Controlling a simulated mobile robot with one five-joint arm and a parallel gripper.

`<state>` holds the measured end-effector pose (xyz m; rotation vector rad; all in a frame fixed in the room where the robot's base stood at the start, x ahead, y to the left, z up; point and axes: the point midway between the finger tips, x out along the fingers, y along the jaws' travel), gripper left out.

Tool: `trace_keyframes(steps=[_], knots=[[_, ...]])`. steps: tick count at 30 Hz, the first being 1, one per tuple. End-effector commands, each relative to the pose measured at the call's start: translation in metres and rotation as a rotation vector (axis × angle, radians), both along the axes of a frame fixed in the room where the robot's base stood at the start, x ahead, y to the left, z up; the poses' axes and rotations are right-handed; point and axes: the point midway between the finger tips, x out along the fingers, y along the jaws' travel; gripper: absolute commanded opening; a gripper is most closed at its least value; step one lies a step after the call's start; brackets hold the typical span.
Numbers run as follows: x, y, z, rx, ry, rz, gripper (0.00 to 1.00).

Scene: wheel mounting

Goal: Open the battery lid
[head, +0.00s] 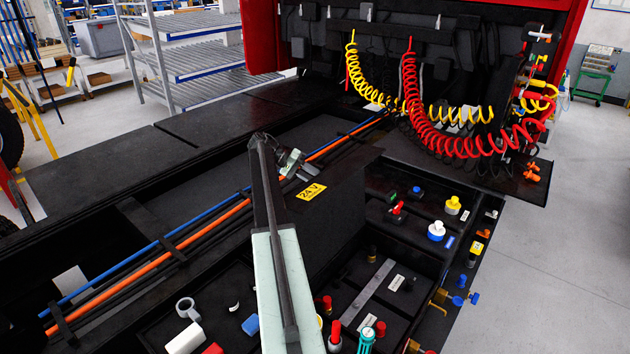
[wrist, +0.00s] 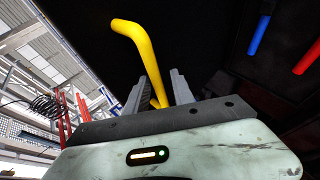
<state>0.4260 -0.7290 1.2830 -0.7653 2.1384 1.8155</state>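The battery lid (head: 345,215) is the black box cover with a yellow 24 V label (head: 311,192) in the middle of the head view. It appears closed. My gripper (head: 294,162) is at its far left edge, at the end of my pale green arm. In the wrist view, a bent yellow bar (wrist: 140,48), apparently a handle, stands against a black surface. Its lower end shows between the two grey fingers of my gripper (wrist: 160,82). The fingers are apart, with gaps beside the bar. I cannot tell whether they touch it.
Blue and orange pipes (head: 172,256) run along the frame beside the lid. Red (head: 430,135) and yellow (head: 365,85) coiled hoses hang behind it. Compartments with caps and small parts lie in front and to the right. Open floor (head: 560,270) is at right.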

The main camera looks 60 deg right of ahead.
Motion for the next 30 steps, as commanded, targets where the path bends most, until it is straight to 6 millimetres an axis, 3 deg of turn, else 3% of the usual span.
trace_keyframes(steps=[17, 20, 24, 26, 30], knots=[[0.001, 0.003, 0.004, 0.001, 0.003, -0.002, 0.34], [0.001, 0.002, 0.018, 0.001, 0.003, -0.002, 0.34], [0.001, 0.001, 0.050, 0.000, 0.005, -0.002, 0.34], [-0.013, 0.023, 0.040, 0.000, 0.005, -0.002, 0.34], [-0.034, 0.058, 0.043, 0.001, 0.006, -0.003, 0.34]])
